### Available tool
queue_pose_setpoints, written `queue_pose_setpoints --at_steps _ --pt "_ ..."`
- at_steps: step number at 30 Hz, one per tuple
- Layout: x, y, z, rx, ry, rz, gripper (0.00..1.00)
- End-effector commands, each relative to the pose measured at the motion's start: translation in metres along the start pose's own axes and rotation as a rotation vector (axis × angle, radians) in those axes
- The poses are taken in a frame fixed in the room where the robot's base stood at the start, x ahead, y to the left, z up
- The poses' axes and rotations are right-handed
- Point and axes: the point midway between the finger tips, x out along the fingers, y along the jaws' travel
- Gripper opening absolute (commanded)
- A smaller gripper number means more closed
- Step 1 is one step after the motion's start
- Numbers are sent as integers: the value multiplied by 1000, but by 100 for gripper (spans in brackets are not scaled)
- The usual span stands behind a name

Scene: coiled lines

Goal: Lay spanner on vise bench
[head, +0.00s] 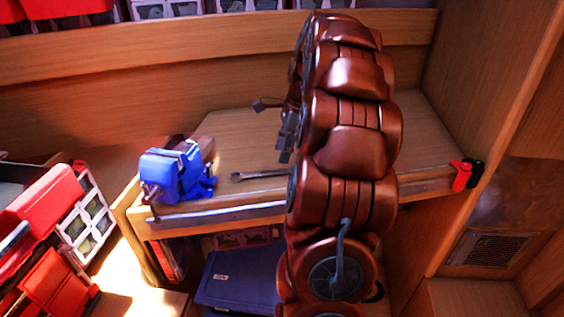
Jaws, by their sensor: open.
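The grey metal spanner (258,175) lies on the wooden vise bench (235,140), close to its front edge. Its right end runs behind my arm and is hidden. The blue vise (178,172) is fixed at the bench's front left corner, left of the spanner. My gripper (273,131) is open above the bench, just left of my arm. It appears empty and apart from the spanner. Part of the gripper is hidden by my arm.
A red and black clamp (466,174) sits at the bench's right front edge. Red cases (48,195) stand at the left, and a blue box (238,278) is below the bench. A wooden wall closes the right side. Bare bench top lies behind the spanner.

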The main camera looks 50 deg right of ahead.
Motion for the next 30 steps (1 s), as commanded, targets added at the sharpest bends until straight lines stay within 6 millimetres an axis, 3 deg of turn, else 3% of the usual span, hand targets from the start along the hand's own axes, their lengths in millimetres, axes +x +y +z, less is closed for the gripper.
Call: queue_pose_setpoints --at_steps 15,21,30 --pt "-58 0 0 1 0 -1 49" --pt "-68 0 0 0 0 -2 49" --pt "-69 2 4 -17 1 3 49"
